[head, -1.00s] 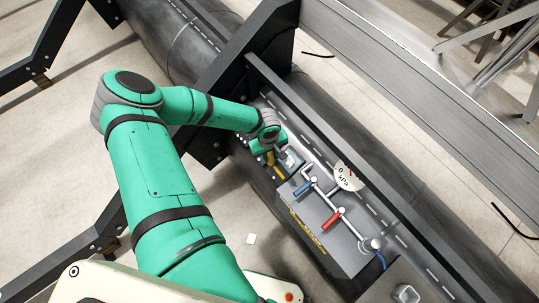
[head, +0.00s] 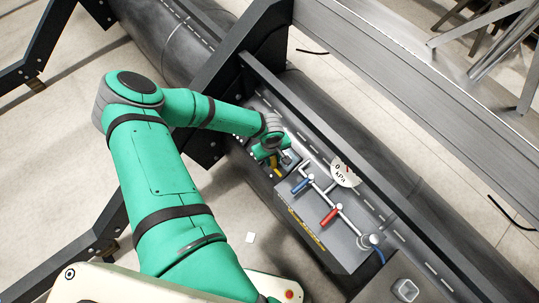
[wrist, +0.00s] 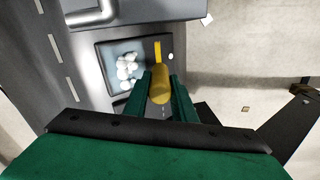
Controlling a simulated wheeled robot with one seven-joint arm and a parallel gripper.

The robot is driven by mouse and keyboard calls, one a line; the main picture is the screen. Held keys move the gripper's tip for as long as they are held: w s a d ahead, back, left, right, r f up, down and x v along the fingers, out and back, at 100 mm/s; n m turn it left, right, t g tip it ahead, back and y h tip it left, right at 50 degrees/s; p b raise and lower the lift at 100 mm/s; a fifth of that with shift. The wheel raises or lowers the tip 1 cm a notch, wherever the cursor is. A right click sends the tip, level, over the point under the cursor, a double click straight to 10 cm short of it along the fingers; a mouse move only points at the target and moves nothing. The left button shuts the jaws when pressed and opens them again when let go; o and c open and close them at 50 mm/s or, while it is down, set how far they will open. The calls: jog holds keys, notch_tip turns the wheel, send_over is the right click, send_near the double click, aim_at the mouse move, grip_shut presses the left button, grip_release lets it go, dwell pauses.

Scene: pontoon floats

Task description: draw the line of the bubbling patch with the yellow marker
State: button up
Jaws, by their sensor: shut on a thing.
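My gripper (wrist: 161,79) is shut on the yellow marker (wrist: 161,92), which sits between its two green fingers in the wrist view. The bubbling patch (wrist: 126,67) is a cluster of white bubbles on a pale blue-grey panel, just left of the marker. Whether the tip touches the surface is unclear.
A grey box carries pipes with a blue-handled valve (head: 302,186), a red-handled valve (head: 329,217) and a kPa gauge (head: 345,175), right of my gripper. A dark rail (head: 318,125) runs behind it. A small white square (head: 250,238) lies on the open floor.

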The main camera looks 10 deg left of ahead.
jog(key=shift+s+d, duration=0.35)
jog(key=shift+d, duration=0.05)
jog(key=shift+w+a+f, duration=0.1)
jog(key=shift+w+a, duration=1.2)
jog(key=shift+a, duration=0.25)
notch_tip(320, 180, up, 5)
jog(key=s+a, duration=0.2)
jog(key=s, duration=0.1)
jog(key=shift+a, duration=0.15)
jog(key=shift+s+a+r, duration=0.3)
jog(key=shift+s+r, duration=0.05)
jog(key=shift+r, duration=0.2)
jog(key=shift+s+a+r, duration=0.25)
jog(key=shift+s+r, duration=0.1)
jog(key=shift+r, duration=0.15)
